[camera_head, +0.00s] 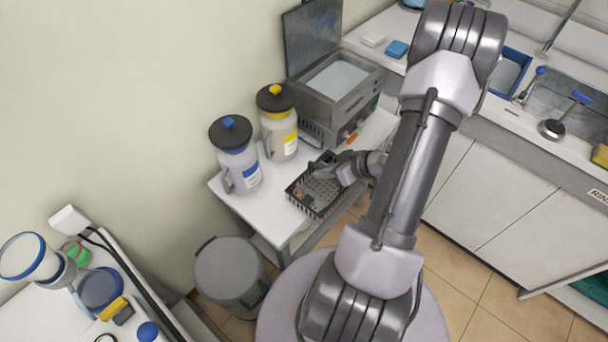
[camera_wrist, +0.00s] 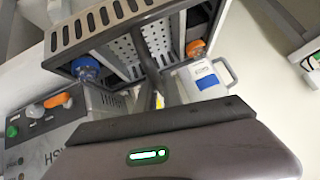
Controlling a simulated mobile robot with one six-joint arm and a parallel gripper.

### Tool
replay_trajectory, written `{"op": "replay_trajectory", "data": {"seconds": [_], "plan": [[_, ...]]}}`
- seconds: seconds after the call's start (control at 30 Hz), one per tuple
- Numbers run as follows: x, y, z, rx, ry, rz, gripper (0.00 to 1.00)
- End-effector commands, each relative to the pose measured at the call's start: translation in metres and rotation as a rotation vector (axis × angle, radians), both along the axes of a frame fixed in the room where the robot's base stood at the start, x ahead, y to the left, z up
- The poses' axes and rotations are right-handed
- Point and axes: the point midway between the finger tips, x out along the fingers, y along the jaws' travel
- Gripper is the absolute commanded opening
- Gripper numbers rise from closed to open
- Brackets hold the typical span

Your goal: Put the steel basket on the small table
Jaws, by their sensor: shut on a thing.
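The dark steel basket (camera_head: 326,191), with a perforated floor and slotted walls, is at the front edge of the small white table (camera_head: 262,212). My gripper (camera_head: 343,170) is shut on the basket on its right side. In the wrist view the basket's slotted wall (camera_wrist: 105,24) is above the dark fingers of my gripper (camera_wrist: 160,78). A blue-capped item (camera_wrist: 86,68) and an orange-capped item (camera_wrist: 196,48) show by the basket there. I cannot tell whether the basket's underside touches the tabletop. My wrist hides part of its right side.
A steel appliance (camera_head: 338,100) with an open lid stands at the table's back. A grey bin (camera_head: 229,270) is on the floor at the front left. A sink counter (camera_head: 480,115) is right.

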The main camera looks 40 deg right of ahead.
Motion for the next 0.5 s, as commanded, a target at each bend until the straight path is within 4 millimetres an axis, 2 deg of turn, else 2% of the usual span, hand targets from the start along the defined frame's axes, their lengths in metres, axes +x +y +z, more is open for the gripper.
{"op": "replay_trajectory", "data": {"seconds": [0.1, 0.2, 0.43, 0.5], "plan": [[0.030, 0.008, -0.007, -0.002, -0.001, 0.006, 0.00], [0.047, 0.012, -0.007, -0.001, -0.002, 0.004, 0.00], [0.063, 0.015, -0.007, -0.001, -0.001, 0.001, 0.00], [0.064, 0.016, -0.016, 0.000, -0.001, 0.000, 0.00]]}}
